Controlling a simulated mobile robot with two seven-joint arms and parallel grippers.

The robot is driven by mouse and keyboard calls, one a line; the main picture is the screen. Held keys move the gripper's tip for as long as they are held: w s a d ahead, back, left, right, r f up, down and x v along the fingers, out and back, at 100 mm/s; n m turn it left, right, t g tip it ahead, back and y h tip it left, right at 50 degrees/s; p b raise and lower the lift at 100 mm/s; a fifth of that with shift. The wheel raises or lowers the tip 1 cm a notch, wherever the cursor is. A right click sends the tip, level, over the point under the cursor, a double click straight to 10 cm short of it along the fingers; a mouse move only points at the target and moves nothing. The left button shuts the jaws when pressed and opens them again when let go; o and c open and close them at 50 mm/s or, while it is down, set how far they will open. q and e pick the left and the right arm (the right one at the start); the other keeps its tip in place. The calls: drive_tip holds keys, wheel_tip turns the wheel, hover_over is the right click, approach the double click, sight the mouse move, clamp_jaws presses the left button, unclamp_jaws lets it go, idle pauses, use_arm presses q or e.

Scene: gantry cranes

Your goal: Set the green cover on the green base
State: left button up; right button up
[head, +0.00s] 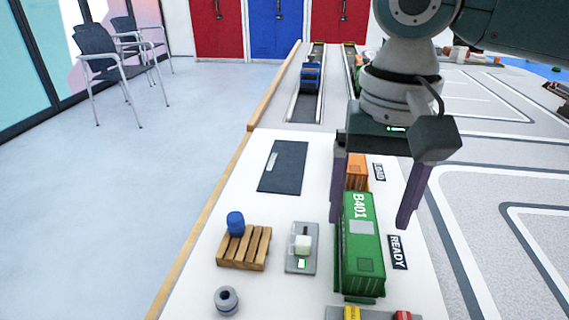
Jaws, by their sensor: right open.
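A green box-shaped cover marked B401 (362,245) stands on the white table in the lower middle of the head view. A darker green strip, perhaps the green base (362,299), shows under its near end. I cannot tell whether the cover is fully seated on it. My right gripper (371,224) is open above the cover's far part, with one purple finger on each side of it. The left finger looks close to the cover's side; contact cannot be told. My left gripper is not in view.
An orange block (357,171) stands just beyond the cover. To the left are a button panel (300,262), a wooden pallet (255,258) with a blue drum (236,222), a grey ring (226,300) and a dark plate (291,167). A blue vehicle (311,75) sits on far rails.

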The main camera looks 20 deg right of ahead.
sight(362, 238)
wheel_tip(362, 238, up, 6)
drive_tip(key=p, duration=0.1)
drive_tip(key=s+a+f+n+y, duration=0.1)
drive_tip(key=s+a+f+n, duration=0.1)
drive_tip(key=a, duration=0.1)
drive_tip(key=s+a+f+n+t+y, duration=0.1)
drive_tip(key=s+a+f+n, duration=0.1)
drive_tip(key=s+a, duration=0.1)
drive_tip(key=s+a+f+n+t+y, duration=0.1)
drive_tip(key=s+a+f+n, duration=0.2)
drive_tip(key=a, duration=0.1)
drive_tip(key=shift+a, duration=0.4)
drive_tip(key=shift+n+t+h, duration=0.3)
drive_tip(key=shift+n+t, duration=0.2)
drive_tip(key=shift+t, duration=0.2)
drive_tip(key=s, duration=0.1)
drive_tip(key=s+d, duration=0.2)
drive_tip(key=shift+s+d+f, duration=0.1)
drive_tip(key=shift+s+f, duration=0.25)
drive_tip(key=shift+f, duration=0.05)
drive_tip(key=s+d+h, duration=0.1)
drive_tip(key=s+d, duration=0.1)
drive_tip(key=s+d+h, duration=0.1)
drive_tip(key=s+d, duration=0.1)
drive_tip(key=d, duration=0.1)
drive_tip(key=shift+f, duration=0.15)
drive_tip(key=shift+s+d, duration=0.2)
drive_tip(key=shift+d, duration=0.05)
